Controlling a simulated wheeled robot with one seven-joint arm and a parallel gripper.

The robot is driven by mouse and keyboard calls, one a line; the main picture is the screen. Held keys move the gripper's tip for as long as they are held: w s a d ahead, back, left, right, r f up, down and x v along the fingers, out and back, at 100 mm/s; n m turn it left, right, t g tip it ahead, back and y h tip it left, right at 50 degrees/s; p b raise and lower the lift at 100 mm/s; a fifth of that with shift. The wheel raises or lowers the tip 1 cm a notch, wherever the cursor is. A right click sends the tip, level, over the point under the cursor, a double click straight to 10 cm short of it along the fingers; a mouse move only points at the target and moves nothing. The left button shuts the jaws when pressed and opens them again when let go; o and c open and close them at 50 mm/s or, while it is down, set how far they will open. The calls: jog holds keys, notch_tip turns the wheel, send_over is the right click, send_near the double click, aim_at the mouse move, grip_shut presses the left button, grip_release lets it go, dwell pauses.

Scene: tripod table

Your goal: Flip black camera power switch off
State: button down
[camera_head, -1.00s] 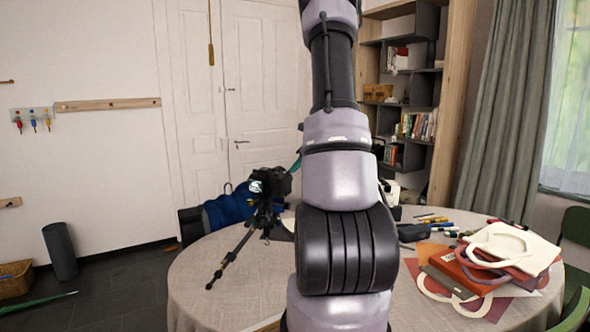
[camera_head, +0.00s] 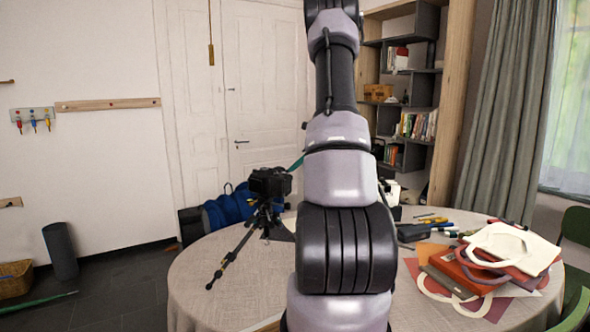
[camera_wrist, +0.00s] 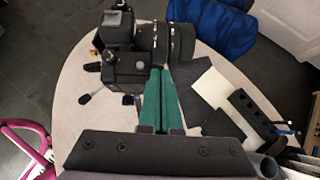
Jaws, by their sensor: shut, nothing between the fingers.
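The black camera (camera_head: 268,182) stands on a small black tripod (camera_head: 240,252) on the round table, left of my arm in the head view. Its rear screen looks dark. In the wrist view the camera body (camera_wrist: 125,65) and its lens (camera_wrist: 165,42) fill the upper middle. My gripper (camera_wrist: 161,72) has green fingers pressed together, with nothing between them. Their tips are beside the camera body, just below the lens in the picture; I cannot tell whether they touch. The power switch is too small to make out.
The table (camera_head: 210,290) has a pale cloth, with bare room at its front left. A blue bag (camera_head: 232,205) is behind the camera. Folders and bags (camera_head: 490,265) lie at the right. A black holder (camera_wrist: 255,112) is right of my fingers in the wrist view.

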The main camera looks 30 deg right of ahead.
jog(key=shift+a, duration=0.1)
dwell(0.3)
jog(key=shift+s+a, duration=0.45)
jog(key=shift+a, duration=0.05)
